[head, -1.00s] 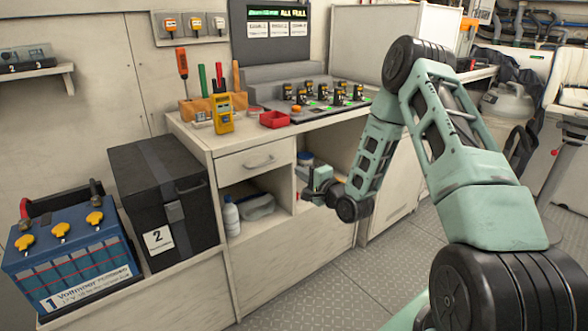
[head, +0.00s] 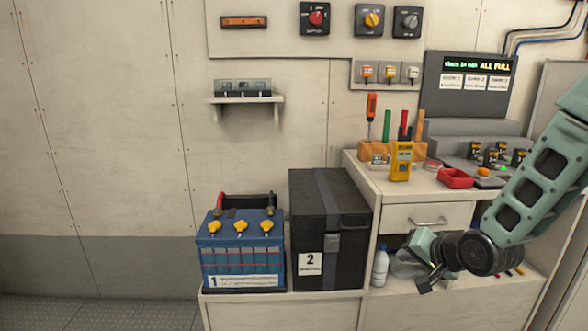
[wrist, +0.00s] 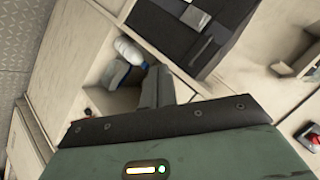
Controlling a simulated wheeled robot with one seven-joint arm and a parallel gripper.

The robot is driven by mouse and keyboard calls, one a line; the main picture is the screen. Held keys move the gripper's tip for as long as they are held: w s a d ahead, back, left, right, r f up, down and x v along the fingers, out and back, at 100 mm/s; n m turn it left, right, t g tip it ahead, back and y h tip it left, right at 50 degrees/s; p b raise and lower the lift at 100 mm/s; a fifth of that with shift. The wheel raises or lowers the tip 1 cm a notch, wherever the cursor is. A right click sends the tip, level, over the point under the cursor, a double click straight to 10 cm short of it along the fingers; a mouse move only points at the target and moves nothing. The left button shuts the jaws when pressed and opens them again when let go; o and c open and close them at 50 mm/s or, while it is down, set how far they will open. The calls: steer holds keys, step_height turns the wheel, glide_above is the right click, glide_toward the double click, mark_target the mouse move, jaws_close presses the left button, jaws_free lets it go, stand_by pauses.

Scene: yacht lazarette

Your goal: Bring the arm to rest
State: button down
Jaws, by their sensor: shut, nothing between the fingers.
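My gripper (head: 427,279) is at the right of the head view, in front of the open shelf under the drawer. Its fingers are shut and hold nothing. My green arm comes in from the right edge and bends down to it. In the wrist view the gripper body (wrist: 170,150) fills the bottom, and the shut fingers (wrist: 157,88) point toward the shelf opening. A white bottle (head: 380,266) stands in that shelf, just left of the gripper. The gripper hides part of the shelf. I cannot tell whether it touches anything.
A small shelf (head: 245,99) hangs on the wall. The floor at lower left is clear.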

steer(key=s+a+r+n+g, duration=0.3)
steer(key=s+a+n+g, duration=0.3)
steer(key=s+a, duration=0.6)
steer(key=s+r+n+g+h, duration=0.35)
steer(key=s+n, duration=0.45)
steer(key=s, duration=1.2)
step_height(320, 180, up, 17)
steer(key=p, duration=1.6)
steer(key=shift+s, duration=0.25)
steer(key=shift+d+f+y, duration=0.1)
steer(key=shift+y, duration=0.15)
